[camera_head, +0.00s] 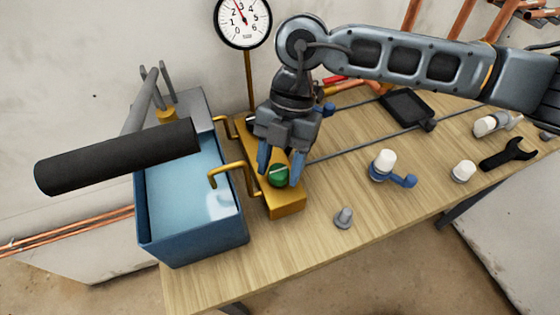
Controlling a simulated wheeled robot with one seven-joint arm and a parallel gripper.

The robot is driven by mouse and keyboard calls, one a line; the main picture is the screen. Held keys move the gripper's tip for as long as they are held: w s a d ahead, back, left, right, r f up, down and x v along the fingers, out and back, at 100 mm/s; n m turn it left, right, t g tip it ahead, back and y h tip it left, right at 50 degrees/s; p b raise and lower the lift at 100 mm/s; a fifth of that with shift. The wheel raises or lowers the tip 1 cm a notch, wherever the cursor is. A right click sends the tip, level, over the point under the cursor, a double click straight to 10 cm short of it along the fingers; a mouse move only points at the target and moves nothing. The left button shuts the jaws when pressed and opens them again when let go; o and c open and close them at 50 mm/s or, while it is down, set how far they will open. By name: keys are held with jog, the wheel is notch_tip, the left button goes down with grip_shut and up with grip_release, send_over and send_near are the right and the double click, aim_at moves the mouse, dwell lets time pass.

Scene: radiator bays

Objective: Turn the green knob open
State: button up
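The green knob (279,175) is a small round knob with a pale line across its face. It sits on the top of a brass block (287,205) beside the blue tank. My gripper (281,168) points down over the knob, with one blue finger on its left and one on its right. The fingers are spread apart around the knob. I cannot tell whether either finger touches it. My gripper hides the middle of the brass block.
A water-filled blue tank (193,245) with a black-gripped pump handle (118,157) stands left. A pressure gauge (243,20) rises behind. A white-capped blue valve (383,165), a grey fitting (344,217), a black wrench (509,153) and copper pipes (462,28) lie right.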

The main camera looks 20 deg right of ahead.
jog(key=c, duration=0.8)
jog(key=n+h+b, duration=0.1)
jog(key=n+b, duration=0.1)
jog(key=n, duration=0.1)
jog(key=shift+w+a+f+n+g, duration=0.1)
jog(key=shift+n+g, duration=0.3)
jog(key=n+h+b, duration=0.2)
jog(key=n+b, duration=0.1)
jog(key=n, duration=0.1)
jog(key=shift+a+n, duration=0.15)
jog(key=shift+n, duration=0.15)
jog(key=n+h+b, duration=0.2)
jog(key=n+b, duration=0.1)
jog(key=n, duration=0.2)
jog(key=shift+a, duration=0.15)
jog(key=shift+n+t+h+b, duration=0.15)
jog(key=shift+n+h+b, duration=0.35)
jog(key=shift+n, duration=0.6)
jog(key=shift+n+t+h+b, duration=0.2)
jog(key=shift+n+b, duration=0.45)
jog(key=shift+n, duration=0.45)
